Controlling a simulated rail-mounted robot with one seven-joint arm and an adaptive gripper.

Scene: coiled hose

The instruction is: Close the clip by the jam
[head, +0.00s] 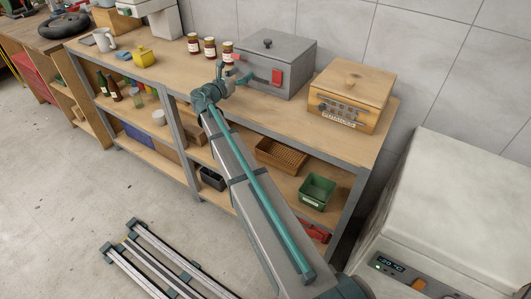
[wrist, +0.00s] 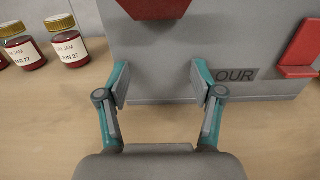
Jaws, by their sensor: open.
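A grey lidded box (head: 275,62) stands on the bench top. The clip by the jam, a red plate (wrist: 155,8), shows at the top edge of the wrist view, cut off by the frame. It looks raised and standing out from the box front. The other red clip (head: 277,77) lies against the box front, also seen at right in the wrist view (wrist: 300,45). Jam jars (head: 210,47) with gold lids stand left of the box. My gripper (wrist: 162,88) is open and empty, facing the box front below the raised clip. In the head view my gripper partly hides that clip.
A wooden box (head: 350,95) with metal latches stands to the right of the grey box. A yellow object (head: 144,57) and a white mug (head: 104,40) stand farther left. Shelves below hold a basket (head: 282,154) and a green bin (head: 317,190).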

